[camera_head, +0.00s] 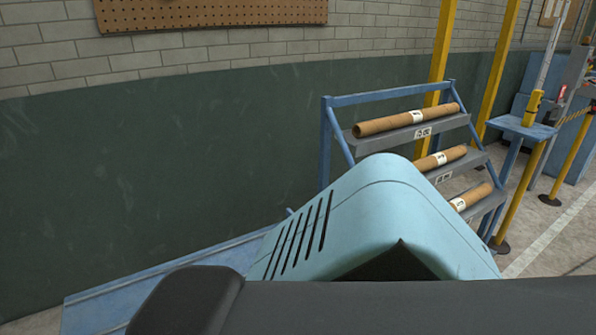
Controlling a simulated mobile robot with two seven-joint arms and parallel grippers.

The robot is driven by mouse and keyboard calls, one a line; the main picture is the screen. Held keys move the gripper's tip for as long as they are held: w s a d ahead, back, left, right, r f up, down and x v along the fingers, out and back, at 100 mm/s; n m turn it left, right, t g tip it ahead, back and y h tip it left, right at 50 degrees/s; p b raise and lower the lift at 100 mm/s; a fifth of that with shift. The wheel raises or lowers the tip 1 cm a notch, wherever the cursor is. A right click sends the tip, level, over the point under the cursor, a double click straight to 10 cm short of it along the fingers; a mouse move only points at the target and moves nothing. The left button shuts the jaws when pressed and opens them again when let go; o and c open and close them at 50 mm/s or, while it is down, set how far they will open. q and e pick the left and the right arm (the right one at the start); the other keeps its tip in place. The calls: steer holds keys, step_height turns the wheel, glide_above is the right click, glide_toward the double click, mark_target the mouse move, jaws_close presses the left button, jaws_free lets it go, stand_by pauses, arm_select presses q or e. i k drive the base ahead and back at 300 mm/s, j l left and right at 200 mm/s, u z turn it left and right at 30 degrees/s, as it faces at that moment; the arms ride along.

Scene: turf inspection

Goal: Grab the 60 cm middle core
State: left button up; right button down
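A blue rack (325,145) stands against the wall right of centre, with three sloping grey shelves. One brown cardboard core lies on each shelf: the top core (385,125), the middle core (431,163) and the bottom core (482,191). Each core has a white label, too small to read surely. The top core shows almost whole. The left parts of the middle and bottom cores are hidden behind a pale blue vented shape in the foreground. Neither of my grippers is in view.
A pale blue vented housing (350,215) and a dark bar fill the lower foreground. A blue stand (519,127) and yellow posts (437,50) are at the right. A low blue platform (150,285) lies at lower left. Open floor (560,225) shows at right.

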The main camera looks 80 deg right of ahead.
mark_target(463, 202)
steer(key=z, duration=3.65)
steer(key=i+l+z, duration=0.1)
steer(key=i+z, duration=0.25)
steer(key=i, duration=0.6)
steer(key=i+j+z, duration=0.15)
steer(key=i+z, duration=0.15)
steer(key=i, duration=0.7)
